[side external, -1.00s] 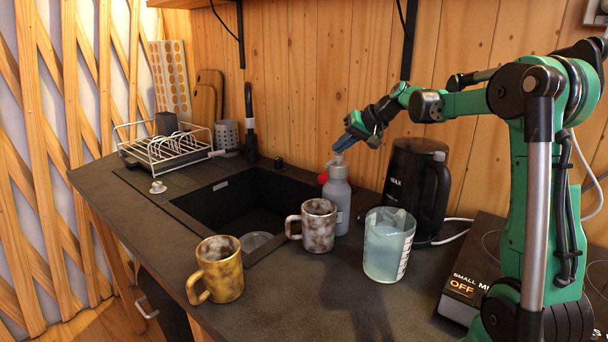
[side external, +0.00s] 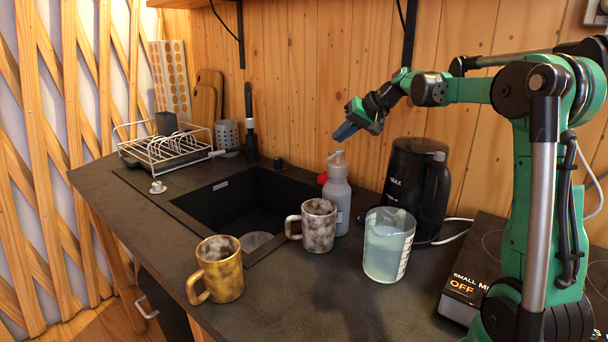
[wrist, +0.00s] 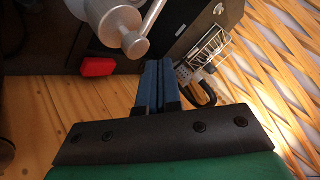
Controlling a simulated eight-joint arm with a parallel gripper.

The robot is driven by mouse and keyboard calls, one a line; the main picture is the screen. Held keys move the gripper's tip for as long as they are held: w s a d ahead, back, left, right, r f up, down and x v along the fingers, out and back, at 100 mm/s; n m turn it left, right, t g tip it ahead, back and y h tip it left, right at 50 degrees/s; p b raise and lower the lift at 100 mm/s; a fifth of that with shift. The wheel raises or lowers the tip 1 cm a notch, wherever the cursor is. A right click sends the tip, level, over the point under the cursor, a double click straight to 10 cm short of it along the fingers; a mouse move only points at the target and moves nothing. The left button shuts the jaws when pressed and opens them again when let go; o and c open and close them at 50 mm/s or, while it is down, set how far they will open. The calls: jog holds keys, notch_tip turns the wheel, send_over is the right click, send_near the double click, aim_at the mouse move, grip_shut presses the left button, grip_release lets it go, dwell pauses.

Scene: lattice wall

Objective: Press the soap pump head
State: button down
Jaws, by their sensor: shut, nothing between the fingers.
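The soap bottle (side external: 337,203) is grey and stands upright on the counter beside the sink, behind the speckled mug. Its light pump head (side external: 336,156) is on top. In the wrist view the silvery pump head (wrist: 135,44) and its stem show at the top, left of my fingertips. My gripper (side external: 342,132) has blue fingers, is shut and empty, and points down to the left just above the pump head. A small gap shows between them in the side view. The shut fingers also show in the wrist view (wrist: 158,78).
A speckled mug (side external: 318,226), a yellow mug (side external: 219,270) and a beaker of pale liquid (side external: 387,246) stand in front. A black kettle (side external: 409,185) is right of the bottle. A red object (side external: 322,178) is beside the bottle; the sink (side external: 235,210) is left.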

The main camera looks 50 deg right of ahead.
aim_at(342, 150)
jog(key=shift+r, duration=2.5)
jog(key=shift+a, duration=0.1)
jog(key=s+a+f+n+g, duration=0.1)
jog(key=s+a+f+n, duration=0.15)
jog(key=a, duration=0.55)
jog(key=s+a+f+n+g, duration=0.1)
jog(key=s+a+f+n, duration=0.15)
jog(key=a, duration=0.55)
jog(key=s+a+f+n+h, duration=0.1)
jog(key=s+a+f+n, duration=0.1)
jog(key=s+a+f, duration=0.4)
notch_tip(342, 150, down, 3)
jog(key=shift+s+a+r+n, duration=0.15)
jog(key=shift+s+a+n, duration=0.2)
jog(key=shift+a, duration=0.8)
